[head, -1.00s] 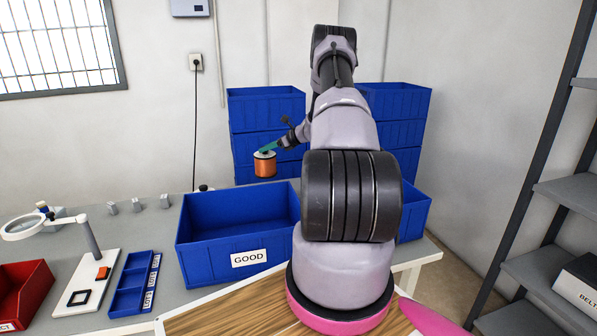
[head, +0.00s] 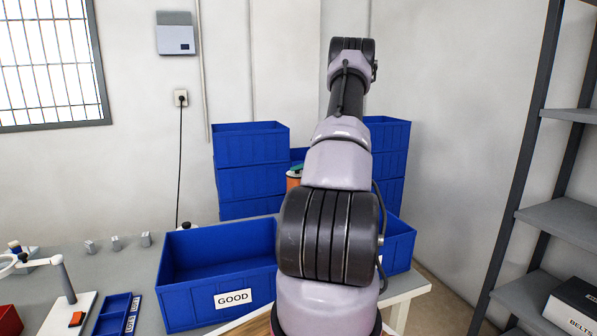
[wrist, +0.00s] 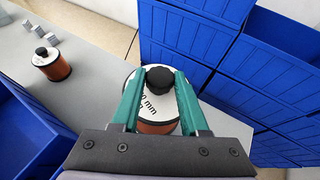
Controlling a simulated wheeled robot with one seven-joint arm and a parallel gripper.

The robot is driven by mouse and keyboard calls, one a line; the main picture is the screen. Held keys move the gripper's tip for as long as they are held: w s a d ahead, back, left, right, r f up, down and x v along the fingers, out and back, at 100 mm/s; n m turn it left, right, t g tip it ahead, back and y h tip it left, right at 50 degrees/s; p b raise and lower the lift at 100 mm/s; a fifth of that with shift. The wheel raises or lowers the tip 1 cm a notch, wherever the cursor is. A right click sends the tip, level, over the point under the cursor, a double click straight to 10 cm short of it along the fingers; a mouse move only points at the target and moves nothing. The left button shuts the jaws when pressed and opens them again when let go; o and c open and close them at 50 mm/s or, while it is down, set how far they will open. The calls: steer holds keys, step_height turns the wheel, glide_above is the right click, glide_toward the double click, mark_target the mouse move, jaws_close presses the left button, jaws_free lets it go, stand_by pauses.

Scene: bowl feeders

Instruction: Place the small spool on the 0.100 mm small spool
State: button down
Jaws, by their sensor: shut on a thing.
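My gripper (wrist: 159,76) has teal fingers shut on the black knob of a copper-coloured spool (wrist: 157,128) in the wrist view. Its white top label is partly hidden by the fingers, with "mm" readable. In the head view the held spool (head: 292,182) is up in front of the stacked blue bins, mostly hidden by my arm. Another copper spool (wrist: 54,68) with a white top and black knob stands upright on the grey table, apart from my gripper. I cannot read its label. In the head view only a dark knob (head: 186,227) shows behind the GOOD bin.
The blue GOOD bin (head: 214,306) stands at the table's front. Stacked blue bins (head: 250,147) rise behind, and close on the right in the wrist view (wrist: 262,82). Several small grey blocks (head: 117,243) stand left on the table (wrist: 98,72). Grey shelves (head: 553,216) are at the right.

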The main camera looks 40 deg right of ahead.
steer(key=shift+w+f, duration=0.1)
steer(key=shift+f, duration=2.7)
steer(key=shift+c, duration=2.1)
jaws_free()
steer(key=shift+f, duration=0.15)
